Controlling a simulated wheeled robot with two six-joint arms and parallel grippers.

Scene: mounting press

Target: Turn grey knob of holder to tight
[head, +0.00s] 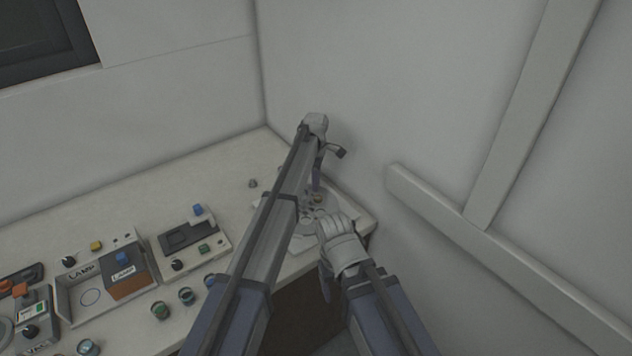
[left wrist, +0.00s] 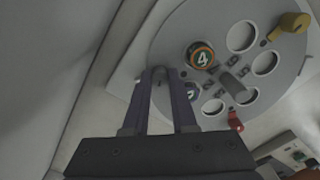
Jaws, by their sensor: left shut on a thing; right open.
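The holder is a round grey disc (left wrist: 205,25) with several round holes, seen in the left wrist view. It carries a mount marked 4 (left wrist: 201,55), a second dark mount (left wrist: 192,91) and a grey centre post (left wrist: 235,87). A yellow knob (left wrist: 292,24) and a red knob (left wrist: 235,122) sit at its rim. My left gripper (left wrist: 160,75) is shut on the grey knob at the disc's left rim; the fingers mostly hide the knob, so its setting cannot be read. In the head view my left gripper (head: 316,188) points down at the holder. My right gripper (head: 326,287) is open, lower, by the table edge.
The holder stands at the table's right corner, close to the walls. A lamp box (head: 100,284), a dark-topped device (head: 188,238) and several small jars (head: 186,296) stand on the table to the left. A small grey piece (head: 252,183) lies behind my left arm.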

